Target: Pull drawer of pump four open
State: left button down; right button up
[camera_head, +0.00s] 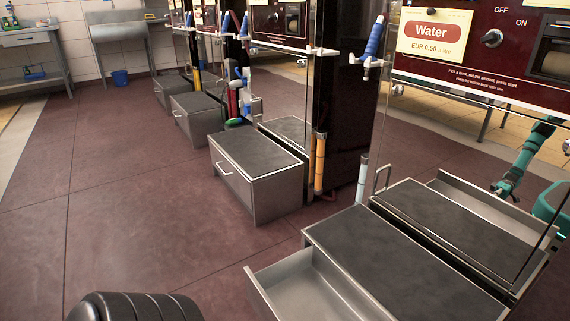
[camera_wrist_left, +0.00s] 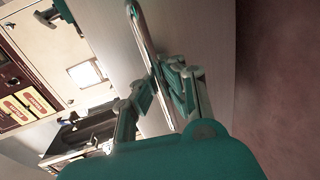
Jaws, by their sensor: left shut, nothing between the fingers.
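In the head view a grey metal drawer (camera_head: 290,284) stands pulled out of a dark-topped step box (camera_head: 405,258) under the Water pump panel (camera_head: 440,40). In the left wrist view my left gripper (camera_wrist_left: 160,85) is shut and empty, with its teal and grey fingers at a silver bar handle (camera_wrist_left: 139,30) on a flat grey metal front (camera_wrist_left: 190,30). I cannot tell whether the fingers touch the handle. No pump number is readable, so I cannot tell which pump is four. My right gripper is not in view.
Several closed step boxes, such as the nearest one (camera_head: 257,172), stand in a row along the pumps. Shiny panels behind them seem to mirror the boxes and a teal arm (camera_head: 525,160). The reddish floor (camera_head: 110,215) at left is clear.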

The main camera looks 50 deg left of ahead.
pick_arm(q)
jog(key=c, duration=1.4)
grip_release()
jog(key=v, duration=1.2)
jog(key=shift+w, duration=0.1)
